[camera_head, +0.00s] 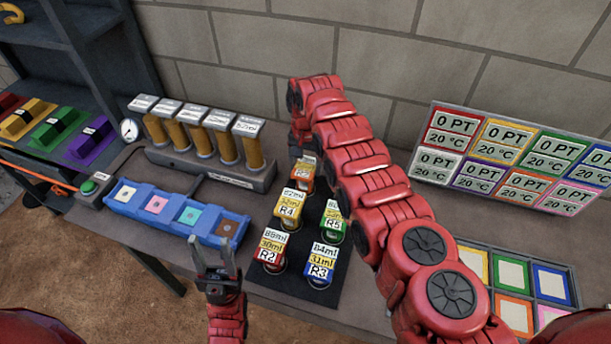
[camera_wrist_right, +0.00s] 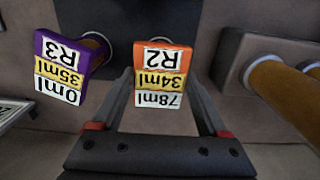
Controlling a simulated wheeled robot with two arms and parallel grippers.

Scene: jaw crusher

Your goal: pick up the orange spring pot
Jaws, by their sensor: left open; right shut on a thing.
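The orange spring pot (camera_wrist_right: 162,85) stands between the fingers of my right gripper (camera_wrist_right: 160,105) in the right wrist view. Its label reads R2, 34ml and 78ml. That gripper is shut on it. In the head view the orange pot (camera_head: 306,166) shows at the back of the dark mat, partly covered by my right arm, which also hides the right fingers. Whether the pot is off the mat I cannot tell. My left gripper (camera_head: 213,252) is open and empty, in front of the blue tray's right end.
A purple R3 pot (camera_wrist_right: 66,68) stands close beside the orange one. Yellow R4 (camera_head: 290,205), green R5 (camera_head: 334,222), red R2 (camera_head: 270,248) and blue R3 (camera_head: 320,263) pots share the mat (camera_head: 285,288). A blue tray (camera_head: 140,213) and a cylinder rack (camera_head: 250,180) are left.

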